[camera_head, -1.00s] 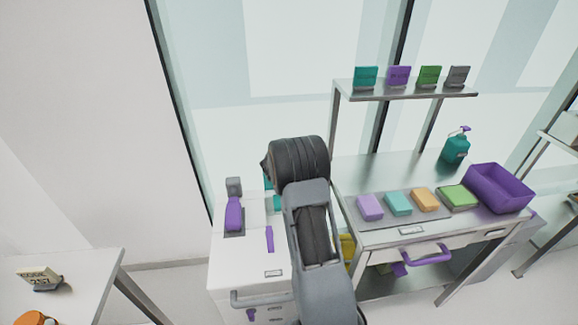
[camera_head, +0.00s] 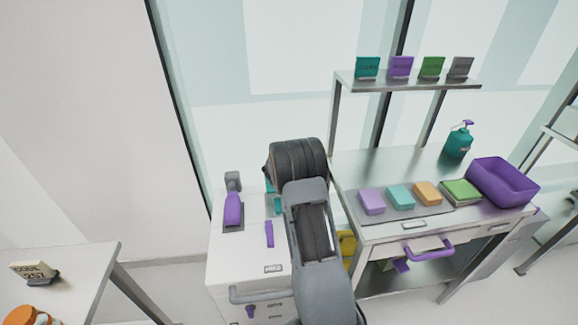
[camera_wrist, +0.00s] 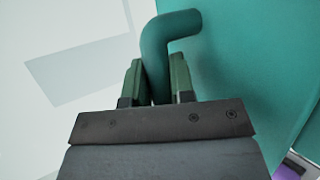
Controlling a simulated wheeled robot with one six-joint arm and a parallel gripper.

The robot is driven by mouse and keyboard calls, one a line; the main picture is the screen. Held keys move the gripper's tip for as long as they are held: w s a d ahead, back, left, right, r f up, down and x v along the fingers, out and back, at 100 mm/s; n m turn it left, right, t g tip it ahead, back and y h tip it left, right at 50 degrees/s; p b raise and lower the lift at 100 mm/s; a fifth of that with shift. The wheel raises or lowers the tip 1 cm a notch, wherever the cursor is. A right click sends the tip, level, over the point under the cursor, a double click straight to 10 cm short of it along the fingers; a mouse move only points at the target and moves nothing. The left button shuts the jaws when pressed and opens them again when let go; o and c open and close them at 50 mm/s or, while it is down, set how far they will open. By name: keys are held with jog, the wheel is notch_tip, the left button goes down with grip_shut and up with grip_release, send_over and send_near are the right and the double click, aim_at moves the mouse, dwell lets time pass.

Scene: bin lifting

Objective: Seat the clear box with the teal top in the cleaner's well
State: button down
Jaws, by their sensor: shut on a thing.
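In the wrist view my gripper (camera_wrist: 157,60) is shut on a bent teal handle (camera_wrist: 182,22), which rises between its two fingers. A broad teal surface (camera_wrist: 245,75) fills the right side of that view; I cannot tell whether it is the box's top. No clear wall of the box can be made out. In the head view my arm hides the gripper and most of what it holds; a little teal (camera_head: 273,204) shows at the arm's left edge. The cleaner's well cannot be made out; a white cabinet (camera_head: 240,265) stands beside and behind my arm.
A purple object (camera_head: 232,209) and a small purple bar (camera_head: 269,234) are on the cabinet. The steel bench (camera_head: 370,165) at right carries coloured blocks, a purple bin (camera_head: 503,181) and a teal bottle (camera_head: 459,141). A white table (camera_head: 75,275) stands at left.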

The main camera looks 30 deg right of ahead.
notch_tip(320, 180, down, 9)
jog(key=b, duration=1)
jog(key=shift+r+b, duration=0.2)
jog(key=shift+b, duration=0.2)
jog(key=shift+s+a+b, duration=0.1)
jog(key=shift+s+b, duration=0.05)
jog(key=shift+b, duration=0.35)
jog(key=shift+f+b, duration=0.4)
jog(key=shift+b, duration=0.8)
dwell(0.8)
jog(key=c, duration=0.9)
grip_release()
jog(key=v, duration=1.3)
jog(key=shift+s+a+r, duration=0.2)
jog(key=shift+s+a, duration=0.1)
